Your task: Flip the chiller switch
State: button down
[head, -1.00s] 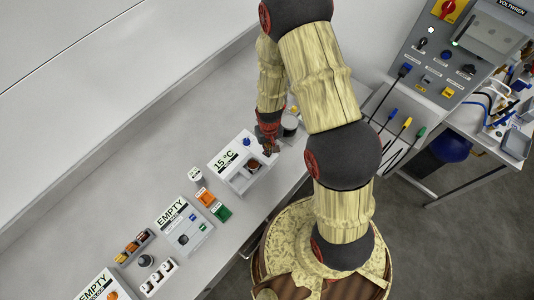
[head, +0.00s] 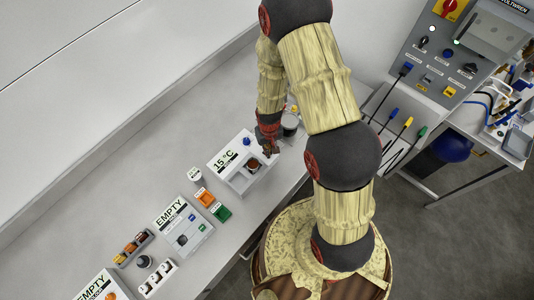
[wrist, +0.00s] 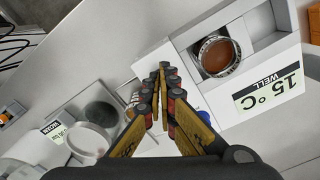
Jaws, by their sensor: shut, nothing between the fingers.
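The white unit showing "15 °C" and "WELL" (head: 224,160) stands on the bench; I take it as the chiller. It also shows at the upper right of the wrist view (wrist: 268,95). Its well holds a round metal-rimmed cup of brown contents (wrist: 219,55). A blue knob (head: 246,141) sits at its back edge; in the wrist view a bit of blue (wrist: 203,102) shows behind my right finger. Whether this is the switch I cannot tell. My gripper (wrist: 167,73) is shut and empty, pointing down beside the unit's well end; it also shows in the head view (head: 270,147).
A grey-lidded round container (head: 290,121) stands close behind my gripper. Orange (head: 204,197) and green (head: 221,212) blocks and a unit marked "EMPTY" (head: 182,228) lie nearer the lower left. A control panel (head: 440,65) stands at the right. The bench's left side is clear.

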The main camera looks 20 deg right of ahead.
jog(key=shift+f+b, duration=0.3)
jog(key=shift+f, duration=0.1)
dwell(0.3)
jog(key=shift+r+p, duration=2.15)
jog(key=shift+r, duration=1.4)
jog(key=s+r+t+b, duration=0.5)
jog(key=s+r+b, duration=1)
jog(key=b, duration=1)
notch_tip(320, 180, up, 3)
jog(key=shift+s+a+r+t, duration=0.15)
jog(key=shift+a+r+t, duration=0.05)
jog(key=shift+t, duration=0.1)
